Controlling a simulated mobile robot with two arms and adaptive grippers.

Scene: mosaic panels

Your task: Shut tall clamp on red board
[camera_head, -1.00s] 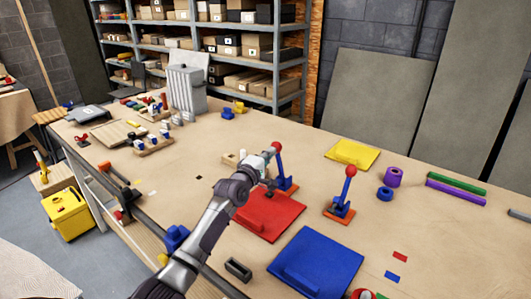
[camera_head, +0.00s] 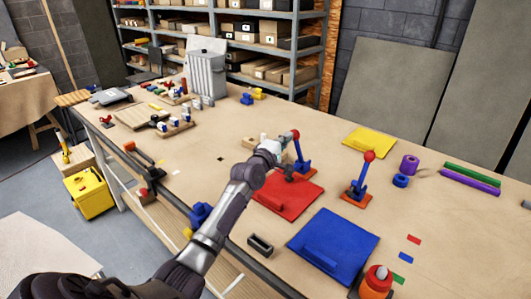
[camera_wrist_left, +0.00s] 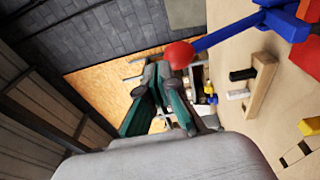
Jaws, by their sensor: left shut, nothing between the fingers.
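The red board (camera_head: 287,200) lies flat on the workbench. A tall blue clamp (camera_head: 304,160) stands at its far edge with its lever upright and a red ball on top. My left gripper (camera_head: 284,140) is shut and empty, close beside the red ball. In the left wrist view the gripper fingers (camera_wrist_left: 165,98) are near the red ball (camera_wrist_left: 179,55), and the blue lever (camera_wrist_left: 228,34) runs off to the right. I cannot tell whether they touch. The right gripper is not in view.
A second blue clamp (camera_head: 359,180) with a red ball stands between the blue board (camera_head: 333,242) and the yellow board (camera_head: 370,142). Purple and blue rings (camera_head: 409,164) lie at the right. A red-topped orange object (camera_head: 377,280) is at the front edge.

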